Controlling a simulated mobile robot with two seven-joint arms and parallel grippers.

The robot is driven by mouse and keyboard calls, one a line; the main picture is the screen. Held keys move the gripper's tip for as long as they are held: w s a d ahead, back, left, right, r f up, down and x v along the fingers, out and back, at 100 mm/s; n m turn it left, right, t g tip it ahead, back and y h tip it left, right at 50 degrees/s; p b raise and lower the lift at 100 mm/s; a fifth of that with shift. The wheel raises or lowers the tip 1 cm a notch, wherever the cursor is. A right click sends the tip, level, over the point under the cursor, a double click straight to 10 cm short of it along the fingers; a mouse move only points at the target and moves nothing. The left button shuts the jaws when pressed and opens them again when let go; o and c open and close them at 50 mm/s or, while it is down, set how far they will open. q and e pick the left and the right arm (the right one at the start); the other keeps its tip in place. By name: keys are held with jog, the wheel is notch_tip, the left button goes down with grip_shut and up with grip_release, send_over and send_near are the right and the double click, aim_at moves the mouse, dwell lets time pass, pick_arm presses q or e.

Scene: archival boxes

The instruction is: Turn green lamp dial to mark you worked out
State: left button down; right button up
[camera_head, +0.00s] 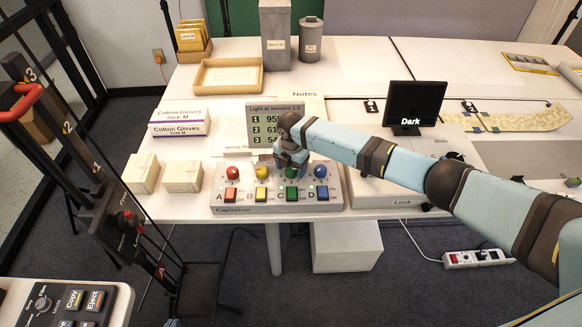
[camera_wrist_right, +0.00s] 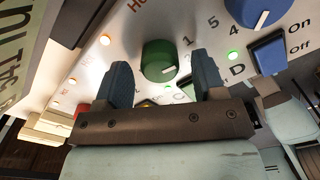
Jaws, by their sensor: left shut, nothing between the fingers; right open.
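The control box (camera_head: 232,208) has red, yellow, green and blue dials above switches marked A to D. The green dial (camera_head: 292,173) is partly hidden by my right gripper (camera_head: 290,160) in the head view. In the right wrist view the green dial (camera_wrist_right: 158,60) has a white pointer toward the lower right, and my open right gripper (camera_wrist_right: 163,82) has a finger on either side of it. I cannot tell whether they touch it. A display (camera_head: 262,114) reads "Light at sensors 1-3"; its numbers are partly covered by my arm. My left gripper is not in view.
Cotton glove boxes (camera_head: 180,122) and small cartons (camera_head: 182,175) sit left of the control box. A wooden tray (camera_head: 228,90) and grey containers (camera_head: 275,40) stand at the back.

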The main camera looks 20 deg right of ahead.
aim_at(291, 169)
notch_tip(291, 169, up, 14)
jog(key=shift+f, duration=0.25)
dwell(0.5)
